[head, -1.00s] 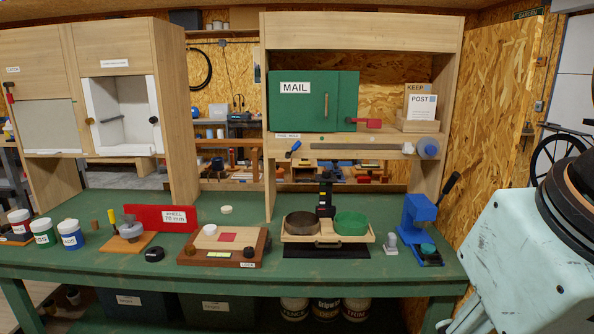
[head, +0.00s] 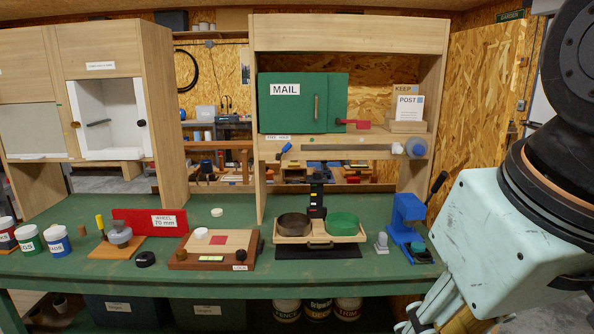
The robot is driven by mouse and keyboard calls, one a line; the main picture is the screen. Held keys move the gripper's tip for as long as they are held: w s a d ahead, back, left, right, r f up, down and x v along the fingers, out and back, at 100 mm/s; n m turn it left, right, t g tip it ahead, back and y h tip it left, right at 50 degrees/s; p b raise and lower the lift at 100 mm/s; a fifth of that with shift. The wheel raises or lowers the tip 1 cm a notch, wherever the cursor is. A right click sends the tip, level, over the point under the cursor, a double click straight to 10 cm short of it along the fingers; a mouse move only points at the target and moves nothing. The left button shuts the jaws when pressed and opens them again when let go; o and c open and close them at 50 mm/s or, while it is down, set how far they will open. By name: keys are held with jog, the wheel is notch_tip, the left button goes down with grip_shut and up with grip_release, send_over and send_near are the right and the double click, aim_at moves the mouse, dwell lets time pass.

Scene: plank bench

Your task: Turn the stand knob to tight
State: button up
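A black upright stand (head: 317,197) with small coloured marks rises behind a wooden tray (head: 350,239) on the green bench. The tray carries a dark round bowl (head: 294,223) and a green round bowl (head: 343,223). The stand's knob is too small to tell apart, and I cannot tell whether it is tight. My arm fills the right side of the head view, well to the right of the stand.
A blue press (head: 408,215) with a black lever stands right of the tray, beside a small grey piece (head: 382,242). A wooden box (head: 190,250) with a dark knob (head: 240,256) sits left. A shelf with a green MAIL cabinet (head: 290,110) stands behind.

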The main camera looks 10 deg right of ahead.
jog(key=w+r+n+y+p, duration=0.15)
jog(key=w+r+p, duration=0.35)
jog(key=w, duration=0.8)
jog(key=w+r+n+g+p, duration=0.1)
jog(key=w+r+n+p, duration=0.15)
jog(key=w+r, duration=0.75)
jog(key=w+r+n+p, duration=0.3)
jog(key=w+p, duration=0.1)
jog(key=w, duration=1.3)
jog(key=n+g+y+p, duration=0.1)
jog(key=n+y+p, duration=0.2)
jog(key=n+p, duration=0.6)
send_over(317, 172)
jog(key=s+d+p, duration=0.2)
jog(key=s+d, duration=0.1)
jog(key=d, duration=0.2)
notch_tip(317, 172, down, 10)
jog(key=f+m, duration=0.1)
jog(key=m, duration=0.1)
jog(key=shift+w+d+f, duration=0.1)
jog(key=shift+w+d, duration=0.15)
jog(key=shift+w, duration=0.15)
jog(key=shift+f+p, duration=0.15)
jog(key=shift+p, duration=0.15)
jog(key=shift+p+x, duration=1.05)
jog(key=shift+x, duration=5.7)
jog(key=shift+f, duration=0.1)
jog(key=shift+c, duration=0.8)
